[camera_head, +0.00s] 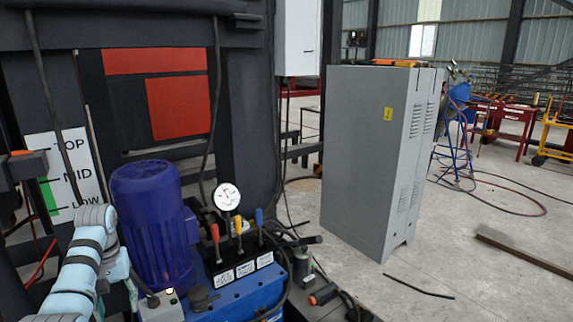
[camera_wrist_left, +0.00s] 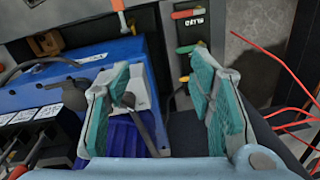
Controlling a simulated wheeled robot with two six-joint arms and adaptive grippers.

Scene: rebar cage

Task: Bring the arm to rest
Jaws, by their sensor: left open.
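My left arm (camera_head: 88,255), pale blue with dark bands, comes in at the lower left of the head view, in front of the level board and beside the blue motor (camera_head: 152,220). In the left wrist view my left gripper (camera_wrist_left: 162,95) shows two teal-padded fingers spread apart. I see nothing held between them. A small pale box with a dark lever (camera_wrist_left: 140,95) and part of the blue motor (camera_wrist_left: 125,138) show beyond the gap. My right arm and gripper are not in view.
A blue hydraulic unit (camera_head: 240,295) with red, yellow and blue levers and a round gauge (camera_head: 227,196) stands close by. A white TOP/MID/LOW board (camera_head: 68,170) is behind my arm. A grey cabinet (camera_head: 365,160) stands further right. Open floor (camera_head: 480,220) lies beyond it.

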